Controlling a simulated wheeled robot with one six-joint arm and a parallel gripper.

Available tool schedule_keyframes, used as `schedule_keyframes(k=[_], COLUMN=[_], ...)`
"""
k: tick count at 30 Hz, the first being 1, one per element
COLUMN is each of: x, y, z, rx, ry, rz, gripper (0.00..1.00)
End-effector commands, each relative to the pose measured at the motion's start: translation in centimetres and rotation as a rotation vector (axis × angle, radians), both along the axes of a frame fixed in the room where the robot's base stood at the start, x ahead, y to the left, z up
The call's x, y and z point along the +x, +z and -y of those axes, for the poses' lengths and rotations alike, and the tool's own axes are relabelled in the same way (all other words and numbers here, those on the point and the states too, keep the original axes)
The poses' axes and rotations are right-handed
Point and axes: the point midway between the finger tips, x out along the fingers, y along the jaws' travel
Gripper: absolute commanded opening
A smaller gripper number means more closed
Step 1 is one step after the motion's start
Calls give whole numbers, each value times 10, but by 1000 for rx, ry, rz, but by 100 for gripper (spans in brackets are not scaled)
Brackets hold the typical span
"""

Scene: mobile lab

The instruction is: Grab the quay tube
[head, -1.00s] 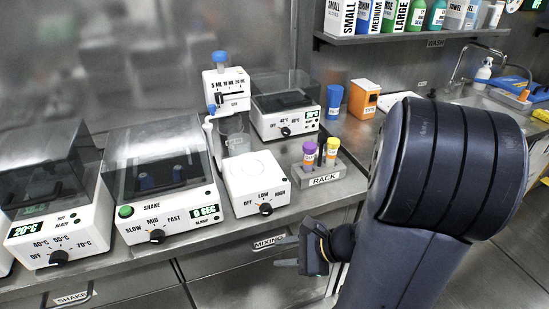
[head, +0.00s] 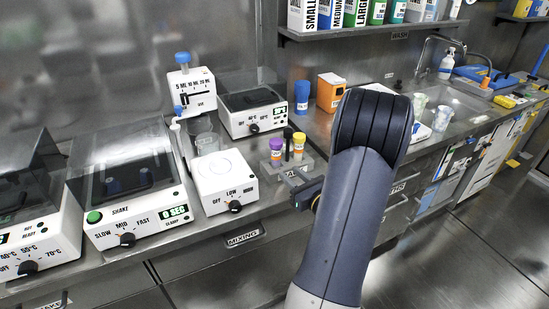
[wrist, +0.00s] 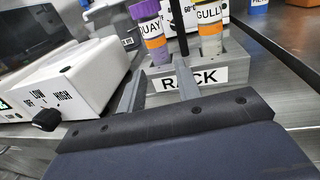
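The quay tube has a purple cap in the head view (head: 276,144) and stands upright in the grey rack (head: 264,167). My gripper (head: 290,180) is in front of the rack, partly hidden by my arm. In the wrist view my gripper (wrist: 160,78) has two grey fingers apart with nothing held between them, short of the quay tube.
A dark rod (head: 288,143) stands between the tubes. A white LOW/HIGH machine (head: 227,187) stands close left of the rack. Behind are a blue cup (head: 301,97) and an orange box (head: 330,92). The counter's front edge runs below the rack.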

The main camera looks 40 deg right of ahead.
Motion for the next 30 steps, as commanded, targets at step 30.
schedule_keyframes(k=[30], x=[60], y=[11], z=[4], rx=[0], ry=[1], rz=[-1], gripper=[17])
